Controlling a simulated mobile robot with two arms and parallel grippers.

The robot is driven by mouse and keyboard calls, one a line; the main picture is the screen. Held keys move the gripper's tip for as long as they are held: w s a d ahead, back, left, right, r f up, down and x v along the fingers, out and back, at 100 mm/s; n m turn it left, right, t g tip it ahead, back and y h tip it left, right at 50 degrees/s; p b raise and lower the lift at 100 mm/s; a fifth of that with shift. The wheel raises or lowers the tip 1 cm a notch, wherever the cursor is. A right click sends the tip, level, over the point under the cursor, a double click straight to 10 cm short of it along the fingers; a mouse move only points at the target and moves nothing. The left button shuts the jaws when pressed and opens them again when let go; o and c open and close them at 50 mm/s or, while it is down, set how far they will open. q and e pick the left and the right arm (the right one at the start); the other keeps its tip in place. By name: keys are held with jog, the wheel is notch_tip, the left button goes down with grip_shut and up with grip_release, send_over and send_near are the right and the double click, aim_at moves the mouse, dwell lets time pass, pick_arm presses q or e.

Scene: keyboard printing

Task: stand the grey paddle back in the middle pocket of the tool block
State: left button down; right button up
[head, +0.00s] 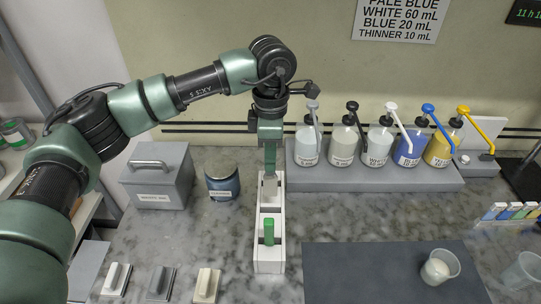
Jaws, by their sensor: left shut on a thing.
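My left gripper (270,168) points down over the far part of the white tool block (269,266). It is shut on the grey paddle (270,187), whose light grey part shows just below the fingers. The paddle looks upright and overlaps the far part of the block in the head view. I cannot tell whether its lower end is inside a pocket or above it. A green-handled tool (268,232) stands in the block nearer to me. The middle pocket is not clearly seen. My right gripper is not in view.
A row of pump bottles (376,144) stands on a grey riser at the back right. A tin (222,182) and a grey lidded box (158,178) stand left of the block. A dark mat (370,275) with a cup (440,267) lies at front right. Small blocks (206,285) lie front left.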

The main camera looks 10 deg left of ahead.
pick_arm(q)
jog(key=shift+f+b, duration=0.25)
jog(key=shift+b, duration=0.25)
jog(key=shift+f+b, duration=0.5)
jog(key=shift+f, duration=0.1)
jog(key=b, duration=0.6)
send_over(271, 196)
jog(key=f, duration=0.6)
jog(key=shift+w+a+f, duration=0.1)
jog(key=shift+w+f, duration=0.1)
jog(key=shift+f, duration=0.15)
jog(key=shift+f+b, duration=1.85)
jog(key=shift+f, duration=0.5)
jog(key=c, duration=1.2)
grip_release()
